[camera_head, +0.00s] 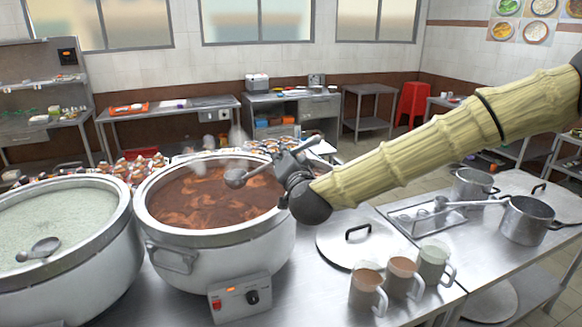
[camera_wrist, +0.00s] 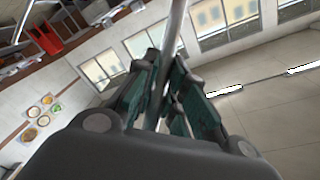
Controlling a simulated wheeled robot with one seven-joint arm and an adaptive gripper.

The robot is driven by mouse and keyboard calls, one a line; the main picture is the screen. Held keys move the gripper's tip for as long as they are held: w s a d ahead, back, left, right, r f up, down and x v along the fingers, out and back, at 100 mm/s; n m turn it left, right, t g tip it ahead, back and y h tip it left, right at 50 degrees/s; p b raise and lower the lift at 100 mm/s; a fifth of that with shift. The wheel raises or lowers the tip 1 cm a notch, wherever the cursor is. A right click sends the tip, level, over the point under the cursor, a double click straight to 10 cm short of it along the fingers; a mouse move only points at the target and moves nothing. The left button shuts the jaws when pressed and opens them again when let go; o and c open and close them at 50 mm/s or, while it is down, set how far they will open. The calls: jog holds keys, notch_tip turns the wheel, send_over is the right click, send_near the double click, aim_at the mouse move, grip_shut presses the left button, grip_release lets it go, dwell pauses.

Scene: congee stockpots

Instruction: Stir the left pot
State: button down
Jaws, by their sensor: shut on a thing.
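The left pot (camera_head: 95,275) is a large white stockpot full of pale green congee (camera_head: 70,212). A grey metal utensil (camera_head: 40,249) with a rounded bowl shows at the congee's surface, near the pot's left side. The right pot (camera_head: 215,262) holds red-brown congee (camera_head: 205,200). My gripper (camera_head: 280,162) is above the right pot's right rim, shut on a metal ladle (camera_head: 236,178). The ladle's bowl appears over the red-brown congee; whether it touches is unclear. In the wrist view the fingers (camera_wrist: 165,85) close around its thin handle (camera_wrist: 176,30).
A control box (camera_head: 238,298) is in front of the right pot. A lid (camera_head: 358,243) and several filled mugs (camera_head: 402,277) stand on the counter to the right, with small saucepans (camera_head: 525,222) beyond. Packed small items lie behind the pots.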

aim_at(251, 173)
jog(key=w+a+r+n+g+y+p, duration=0.35)
jog(key=w+a+r+n+y, duration=0.3)
jog(key=w+a, duration=0.45)
jog(key=shift+g+h, duration=0.35)
jog(key=shift+g, duration=0.1)
jog(key=shift+w+d+f+b, duration=0.2)
jog(key=shift+f+b, duration=1.45)
jog(key=shift+f, duration=1.15)
jog(key=shift+w+d+f+b, duration=0.15)
jog(key=shift+d+f+b, duration=0.15)
jog(key=shift+f+b, duration=1.9)
jog(key=shift+w+d+f+b, duration=0.2)
jog(key=shift+f+b, duration=0.85)
jog(key=shift+f, duration=2.3)
jog(key=shift+s, duration=0.1)
